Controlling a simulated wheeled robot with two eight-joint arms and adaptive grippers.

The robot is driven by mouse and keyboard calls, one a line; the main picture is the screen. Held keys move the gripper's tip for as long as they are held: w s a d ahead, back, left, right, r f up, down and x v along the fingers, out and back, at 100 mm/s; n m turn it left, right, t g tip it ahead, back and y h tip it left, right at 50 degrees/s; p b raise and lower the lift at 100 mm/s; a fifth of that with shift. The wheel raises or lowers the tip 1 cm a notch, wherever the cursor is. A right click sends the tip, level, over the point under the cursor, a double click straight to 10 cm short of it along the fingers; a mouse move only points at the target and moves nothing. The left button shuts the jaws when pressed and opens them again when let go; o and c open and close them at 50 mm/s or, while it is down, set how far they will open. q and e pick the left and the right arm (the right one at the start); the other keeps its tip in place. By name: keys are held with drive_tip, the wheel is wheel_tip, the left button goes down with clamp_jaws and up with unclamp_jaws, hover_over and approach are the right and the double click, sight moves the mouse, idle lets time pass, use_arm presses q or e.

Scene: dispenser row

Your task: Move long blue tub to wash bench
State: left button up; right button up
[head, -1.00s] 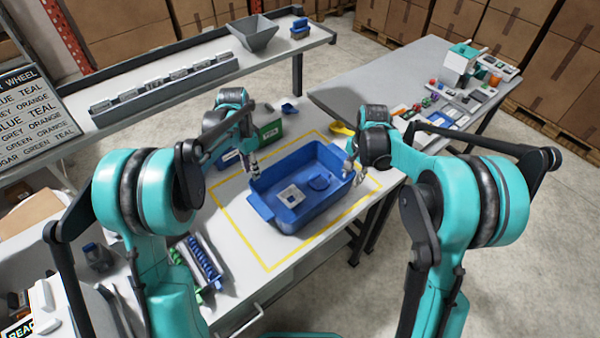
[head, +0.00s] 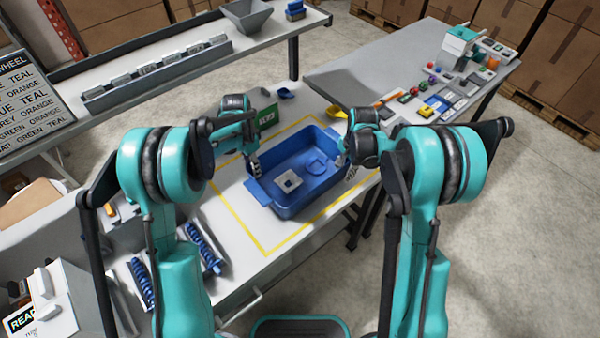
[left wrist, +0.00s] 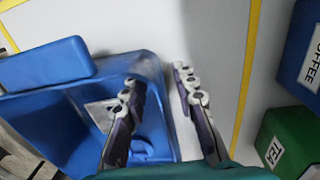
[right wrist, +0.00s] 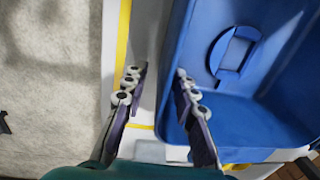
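The long blue tub (head: 300,203) stands on the near bench inside a yellow outline. It holds a pale square piece (head: 288,182) and a round blue piece (head: 317,166). My left gripper (head: 254,166) is at its left long wall; in the left wrist view its fingers (left wrist: 158,82) are apart, one over the tub's inside and one outside. My right gripper (head: 344,158) is at the opposite wall; in the right wrist view its fingers (right wrist: 158,78) are apart, with the tub wall (right wrist: 172,60) between them. I cannot tell which surface is the wash bench.
A grey table (head: 360,75) at the right carries small coloured items and a teal-white machine. A raised shelf (head: 180,62) with a grey hopper (head: 246,18) runs along the back left. A green box (head: 268,116) stands behind the tub. Blue spiral parts (head: 205,248) lie nearer me.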

sight(346, 168)
use_arm(q)
drive_tip(key=shift+f, duration=0.7)
use_arm(e)
drive_tip(key=shift+f, duration=0.7)
use_arm(q)
drive_tip(key=shift+s, duration=0.1)
clamp_jaws()
use_arm(e)
clamp_jaws()
use_arm(q)
drive_tip(key=shift+r, duration=0.15)
use_arm(e)
drive_tip(key=shift+r, duration=0.2)
